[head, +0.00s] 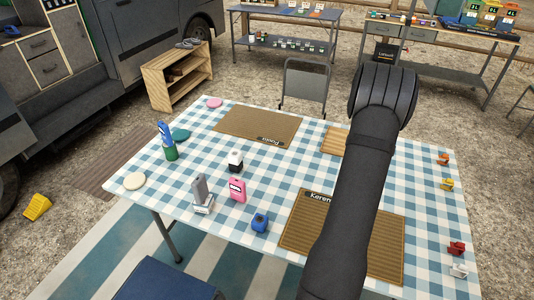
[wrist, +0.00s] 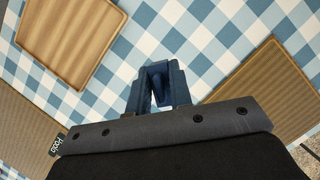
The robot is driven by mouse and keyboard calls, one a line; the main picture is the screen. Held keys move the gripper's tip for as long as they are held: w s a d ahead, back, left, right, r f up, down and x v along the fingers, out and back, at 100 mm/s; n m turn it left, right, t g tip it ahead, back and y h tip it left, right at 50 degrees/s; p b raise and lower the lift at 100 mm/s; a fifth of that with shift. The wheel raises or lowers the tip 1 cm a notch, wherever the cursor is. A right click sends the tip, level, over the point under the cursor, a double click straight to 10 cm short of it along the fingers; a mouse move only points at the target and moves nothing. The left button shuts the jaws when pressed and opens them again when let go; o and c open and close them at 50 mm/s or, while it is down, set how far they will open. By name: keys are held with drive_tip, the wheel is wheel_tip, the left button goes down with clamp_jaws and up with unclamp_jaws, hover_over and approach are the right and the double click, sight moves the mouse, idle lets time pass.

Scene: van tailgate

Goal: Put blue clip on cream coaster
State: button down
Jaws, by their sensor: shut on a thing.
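The blue clip (wrist: 158,82) is held in my gripper (wrist: 157,104), at the middle of the wrist view, above the checked cloth. In the head view my arm hides the gripper and the clip. The cream coaster (head: 134,181) lies flat and bare near the left corner of the table, far from my arm, which reaches over the right half. The coaster is not in the wrist view.
On the table (head: 190,220) stand a glue bottle (head: 170,150), a dark-and-white bottle (head: 235,161), a grey stapler (head: 201,195), a pink box (head: 237,190) and a blue sharpener (head: 260,223). Teal (head: 181,135) and pink (head: 214,102) coasters lie behind.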

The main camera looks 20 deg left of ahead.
drive_tip(key=a+n+y, duration=0.2)
drive_tip(key=a+n, duration=0.3)
drive_tip(key=a, duration=1.9)
drive_tip(key=n+y, duration=0.4)
drive_tip(key=n, duration=0.7)
hover_over(134, 183)
drive_tip(key=d, duration=0.2)
drive_tip(key=f, duration=0.3)
drive_tip(key=s+f, duration=0.1)
drive_tip(key=f, duration=0.1)
drive_tip(key=shift+a+f, duration=0.2)
drive_tip(key=shift+s+a+f, duration=0.1)
drive_tip(key=shift+a+f, duration=0.05)
drive_tip(key=shift+f, duration=2)
drive_tip(key=shift+f, duration=0.1)
